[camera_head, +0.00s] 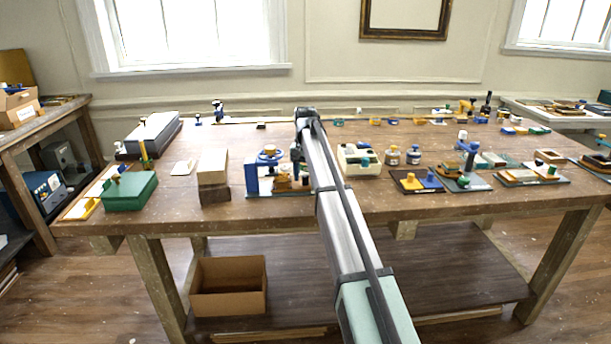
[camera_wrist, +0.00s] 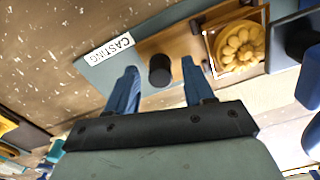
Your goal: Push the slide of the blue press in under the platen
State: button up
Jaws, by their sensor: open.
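The blue press (camera_head: 252,179) stands near the front of the bench, left of my arm, with a round blue wheel on top. Its wooden slide (camera_wrist: 188,38) shows in the wrist view, with a black knob (camera_wrist: 160,65) and a wooden frame around a yellow flower-shaped piece (camera_wrist: 240,46). My gripper (camera_wrist: 158,72) is open, its two blue fingers on either side of the knob with gaps visible. Blue parts of the press (camera_wrist: 312,82) show at the right edge of that view. The flower piece sits on the press side of the knob. In the head view my arm hides part of the gripper.
A grey-blue base plate (camera_wrist: 98,72) labelled CASTING lies beneath the slide. Wooden and dark blocks (camera_head: 214,180) stand left of the press. A cream tray (camera_head: 358,152) stands to its right, behind my arm. Several small fixtures crowd the bench further right.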

notch_tip(320, 180, up, 14)
jog(key=shift+f, duration=0.15)
dwell(0.4)
jog(key=s+d+f+t, duration=0.1)
jog(key=s+d+t, duration=0.1)
jog(key=s, duration=0.6)
jog(key=w+f+n, duration=0.2)
jog(key=f, duration=0.2)
jog(key=w+a+f+n+t, duration=0.1)
jog(key=w+f+n, duration=0.1)
jog(key=w+f, duration=0.1)
jog(key=w+a+f+n+t+y, duration=0.1)
jog(key=w+f+n, duration=0.1)
jog(key=f, duration=0.3)
jog(key=shift+w+f, duration=0.2)
jog(key=shift+w, duration=0.1)
dwell(0.5)
grip_shut()
